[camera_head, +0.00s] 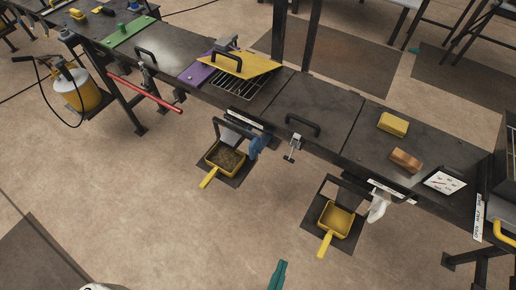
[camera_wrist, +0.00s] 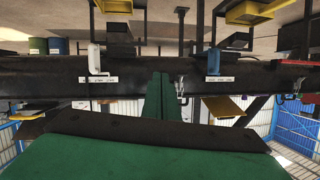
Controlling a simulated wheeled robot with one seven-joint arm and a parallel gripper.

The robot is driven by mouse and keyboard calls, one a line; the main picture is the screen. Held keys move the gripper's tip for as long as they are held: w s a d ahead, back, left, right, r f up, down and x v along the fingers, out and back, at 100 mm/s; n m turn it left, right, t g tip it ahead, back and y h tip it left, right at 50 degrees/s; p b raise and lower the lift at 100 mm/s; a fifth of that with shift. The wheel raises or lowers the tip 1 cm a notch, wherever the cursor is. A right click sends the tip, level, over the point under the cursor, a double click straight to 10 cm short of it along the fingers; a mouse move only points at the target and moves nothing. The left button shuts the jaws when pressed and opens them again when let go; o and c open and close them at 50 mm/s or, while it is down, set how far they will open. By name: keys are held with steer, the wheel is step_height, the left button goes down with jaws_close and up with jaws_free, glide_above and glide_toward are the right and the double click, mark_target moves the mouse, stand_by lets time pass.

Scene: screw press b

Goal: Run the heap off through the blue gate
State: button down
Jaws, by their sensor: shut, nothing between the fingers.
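The blue gate (camera_head: 258,143) is a blue handle on the bench's front edge, above and right of a yellow pan (camera_head: 225,158). This pan stands on a dark mat and holds brownish material. In the wrist view the blue handle (camera_wrist: 213,62) is beside a small label, right of my fingers. My gripper (camera_head: 279,266) is shut and empty at the bottom of the head view, in front of the bench and apart from it. The wrist view shows its green fingers (camera_wrist: 164,95) together. No heap is clearly visible on the bench top.
A white gate handle (camera_head: 378,208) is farther right, by a second yellow pan (camera_head: 337,217) that looks empty. A tilted yellow plate (camera_head: 240,64) lies over a grate. A red bar (camera_head: 145,93) juts out at left.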

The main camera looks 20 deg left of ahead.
steer(key=w+a+f+m+g+y, duration=0.35)
steer(key=w+f+m+y, duration=0.2)
steer(key=w+f, duration=1)
steer(key=w+a+r+m+t+y, duration=0.1)
steer(key=w+a+r+y, duration=0.25)
steer(key=w, duration=0.35)
steer(key=w+a+r+m+t+y, duration=0.1)
steer(key=w+a+r+y, duration=0.1)
steer(key=w+r+y, duration=0.3)
steer(key=x, duration=1.3)
steer(key=shift+s+a+f+h, duration=0.3)
steer(key=shift+a+f+h, duration=0.1)
steer(key=shift+a+f, duration=0.15)
steer(key=shift+n, duration=0.25)
